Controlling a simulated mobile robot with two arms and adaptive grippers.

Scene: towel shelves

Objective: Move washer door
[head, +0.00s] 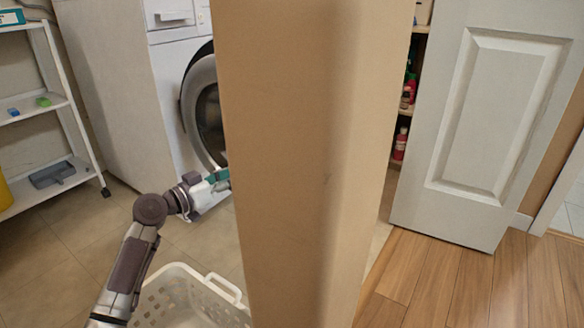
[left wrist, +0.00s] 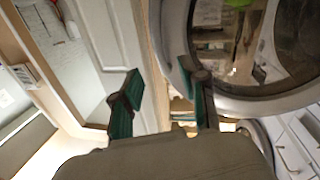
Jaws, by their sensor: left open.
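The white washer (head: 172,62) stands at the upper left of the head view. Its round washer door (head: 199,98) has a grey rim and dark glass; a dark arc beside the rim suggests it stands ajar. The pillar hides its right part. My left gripper (head: 221,179) is by the door's lower edge, its tips partly hidden by the pillar. In the left wrist view the gripper (left wrist: 160,78) is open, with green-padded fingers apart. The right-hand finger overlaps the left edge of the door's rim (left wrist: 226,103); I cannot tell whether they touch. My right gripper is not in view.
A tan pillar (head: 290,150) fills the middle of the head view. A white laundry basket (head: 222,288) sits on the floor below my left arm. A white wheeled rack (head: 75,120) stands at left. A white panelled door (head: 492,110) stands at right, with wooden floor before it.

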